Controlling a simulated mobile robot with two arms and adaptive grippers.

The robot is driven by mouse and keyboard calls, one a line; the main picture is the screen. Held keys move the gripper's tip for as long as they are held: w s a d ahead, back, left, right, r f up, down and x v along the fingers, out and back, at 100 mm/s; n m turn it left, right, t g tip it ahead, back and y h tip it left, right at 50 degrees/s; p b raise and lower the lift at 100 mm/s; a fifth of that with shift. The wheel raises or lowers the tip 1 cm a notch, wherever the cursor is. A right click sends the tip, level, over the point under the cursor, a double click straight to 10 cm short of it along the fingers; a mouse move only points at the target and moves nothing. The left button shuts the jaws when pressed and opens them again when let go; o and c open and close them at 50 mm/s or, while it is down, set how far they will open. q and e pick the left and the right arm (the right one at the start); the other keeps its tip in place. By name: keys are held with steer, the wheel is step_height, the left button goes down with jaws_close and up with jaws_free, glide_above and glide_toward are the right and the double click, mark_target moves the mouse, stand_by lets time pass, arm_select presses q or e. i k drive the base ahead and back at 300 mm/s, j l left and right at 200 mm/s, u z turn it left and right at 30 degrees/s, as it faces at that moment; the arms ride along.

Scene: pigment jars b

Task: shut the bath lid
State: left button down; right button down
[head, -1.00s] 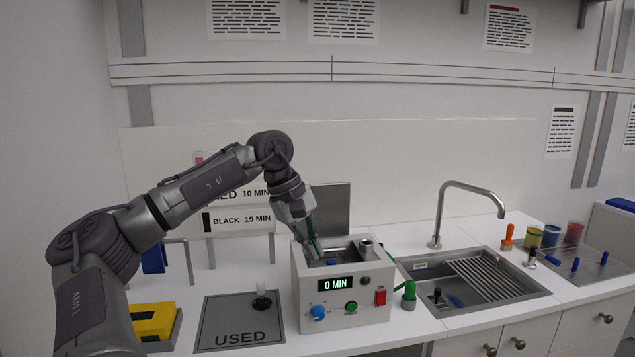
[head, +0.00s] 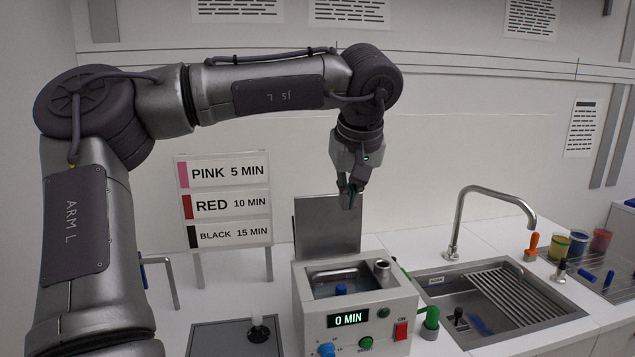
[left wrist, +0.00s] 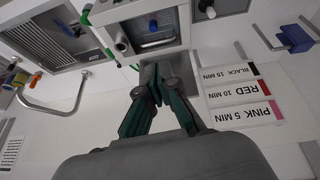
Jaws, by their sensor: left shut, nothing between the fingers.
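The bath (head: 355,308) is a white box with a display reading 0 MIN, knobs and a red switch. Its lid (head: 324,228) is a grey metal plate standing upright at the back edge, so the bath is open. Something with a blue top (head: 341,289) shows inside the bath, which also appears in the left wrist view (left wrist: 152,25). My right gripper is not in view.
A sign (head: 223,202) lists PINK, RED and BLACK times behind left. A grey mat (head: 215,338) with a small black and white item lies left of the bath. A sink (head: 500,300) with a tall tap (head: 462,217) and several jars are right. A green-handled thing (head: 432,318) stands beside the bath.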

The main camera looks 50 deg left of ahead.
mark_target(323, 229)
steer(key=i+j, duration=0.1)
steer(key=j, duration=0.2)
steer(key=i+j, duration=0.1)
steer(key=j, duration=0.25)
steer(key=i+j, duration=0.15)
steer(key=j, duration=0.15)
steer(key=i+j, duration=0.1)
steer(key=j, duration=0.2)
